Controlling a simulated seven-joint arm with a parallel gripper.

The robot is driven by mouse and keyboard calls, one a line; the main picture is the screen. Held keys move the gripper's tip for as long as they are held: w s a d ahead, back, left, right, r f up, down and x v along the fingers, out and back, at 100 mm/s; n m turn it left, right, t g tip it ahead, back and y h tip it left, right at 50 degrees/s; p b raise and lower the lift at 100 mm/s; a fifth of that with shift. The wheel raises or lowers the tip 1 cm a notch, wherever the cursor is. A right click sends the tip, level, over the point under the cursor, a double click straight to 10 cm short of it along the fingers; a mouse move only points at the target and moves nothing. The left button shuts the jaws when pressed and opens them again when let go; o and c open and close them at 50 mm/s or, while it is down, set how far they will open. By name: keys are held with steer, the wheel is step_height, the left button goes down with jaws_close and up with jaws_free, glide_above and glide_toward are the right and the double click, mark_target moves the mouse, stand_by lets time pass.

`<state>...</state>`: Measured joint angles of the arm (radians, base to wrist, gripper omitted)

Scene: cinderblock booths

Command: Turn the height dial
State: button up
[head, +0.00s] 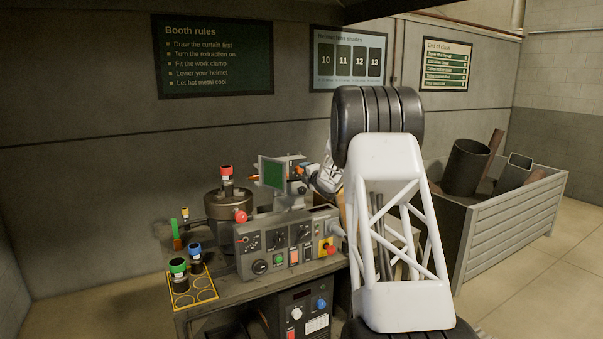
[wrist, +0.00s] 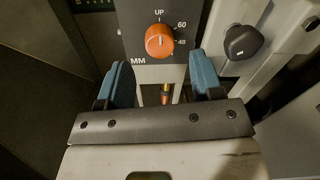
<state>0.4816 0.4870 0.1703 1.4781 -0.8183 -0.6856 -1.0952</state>
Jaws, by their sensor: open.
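My gripper (wrist: 160,64) is open, with blue fingers on either side and below the dial in the picture. The dial lies just beyond the fingertips, roughly centred between them, and neither finger clearly touches it. In the head view my arm's white links cover much of the right side, and I cannot make out the dial for certain there.
A black round knob (wrist: 241,42) sits on a pale part right of the dial. An orange-tipped rod (wrist: 166,94) shows between the fingers. On the bench, a grey control box (head: 286,243) stands near a metal pot (head: 228,207) and a yellow tray (head: 205,294). A scrap crate (head: 515,225) is at right.

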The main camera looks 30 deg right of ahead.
mark_target(300, 170)
steer(key=shift+w+f, duration=0.1)
steer(key=shift+w, duration=1.75)
steer(key=shift+c, duration=0.3)
steer(key=c, duration=0.9)
steer(key=shift+o, duration=0.2)
